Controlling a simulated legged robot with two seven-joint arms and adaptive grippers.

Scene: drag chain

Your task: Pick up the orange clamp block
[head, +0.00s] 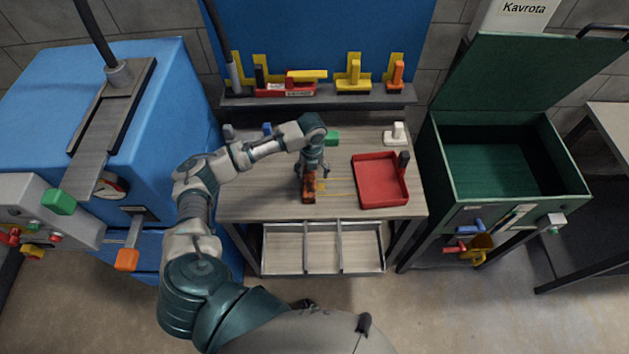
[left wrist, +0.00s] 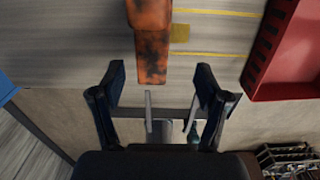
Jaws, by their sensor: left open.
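The orange clamp block (head: 308,190), with dark worn patches, lies on the wooden tabletop (head: 255,195) near its front edge. My left gripper (head: 313,172) is above the block in the head view and partly hides it. In the left wrist view, the block (left wrist: 151,45) stands at the top centre. The left gripper (left wrist: 161,70) is open there, with its two fingers apart and nothing held between them. The block's lower end shows between the fingertips, nearer the left finger. My right gripper is not in view.
A red tray (head: 380,190) lies right of the block, with yellow lines on the table between. A white piece (head: 396,134) and a green block (head: 332,138) stand farther back. A shelf (head: 320,98) of coloured tools runs behind. A green open bin (head: 500,165) stands at right.

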